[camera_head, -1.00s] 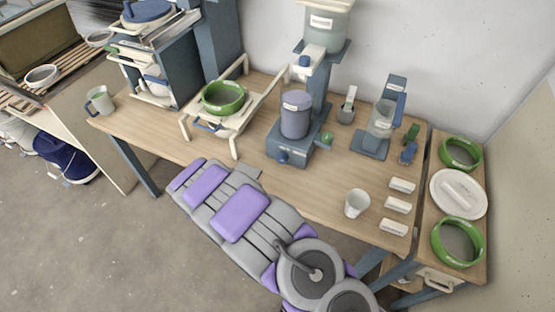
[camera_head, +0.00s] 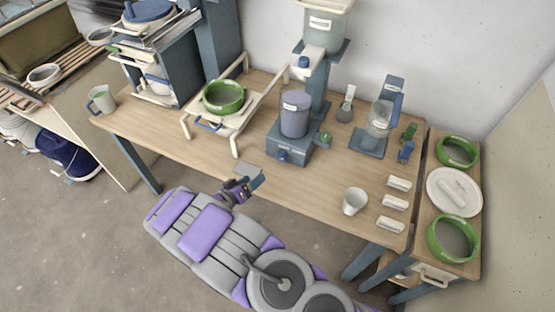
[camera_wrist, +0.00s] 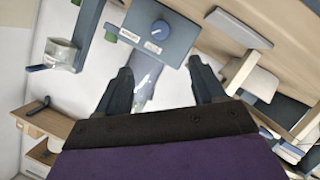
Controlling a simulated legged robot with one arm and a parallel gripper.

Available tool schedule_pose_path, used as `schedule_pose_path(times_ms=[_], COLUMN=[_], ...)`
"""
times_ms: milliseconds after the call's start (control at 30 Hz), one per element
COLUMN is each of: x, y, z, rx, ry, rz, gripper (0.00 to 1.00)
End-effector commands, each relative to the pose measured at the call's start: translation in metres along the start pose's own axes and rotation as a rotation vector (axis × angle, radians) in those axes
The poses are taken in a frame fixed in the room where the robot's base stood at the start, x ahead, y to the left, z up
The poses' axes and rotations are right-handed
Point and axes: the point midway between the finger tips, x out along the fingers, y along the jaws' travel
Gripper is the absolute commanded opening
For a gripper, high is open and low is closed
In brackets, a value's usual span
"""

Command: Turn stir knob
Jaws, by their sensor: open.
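The stir knob (camera_head: 283,157) is a small blue round knob low on the front face of the blue-grey stirrer base (camera_head: 300,150), with a lilac bucket (camera_head: 295,115) standing on the base. In the wrist view the knob (camera_wrist: 160,28) shows as a blue dial with a light pointer mark, at the top centre, with small white labels beside it. My gripper (camera_head: 243,186) is at the table's front edge, left of the knob and nearer to me. In the wrist view my gripper (camera_wrist: 161,72) is open and empty; its two dark fingers are apart, short of the knob.
A green bowl (camera_head: 223,97) sits on a cream stand to the left. A white cup (camera_head: 355,200) and several white blocks (camera_head: 394,203) stand on the right of the wooden table (camera_head: 180,140). The tabletop in front of the stirrer is mostly clear.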

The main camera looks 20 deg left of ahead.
Motion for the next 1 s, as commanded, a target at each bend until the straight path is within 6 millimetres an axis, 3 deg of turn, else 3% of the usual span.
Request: schedule_pose_path(times_ms=[700,1000], x=[0.133,0.162], y=[-0.003,-0.002], z=[0.002,0.001], rx=[0.001,-0.002], ry=[-0.002,0.0], rz=[-0.004,-0.004], gripper=[0.69,0.69])
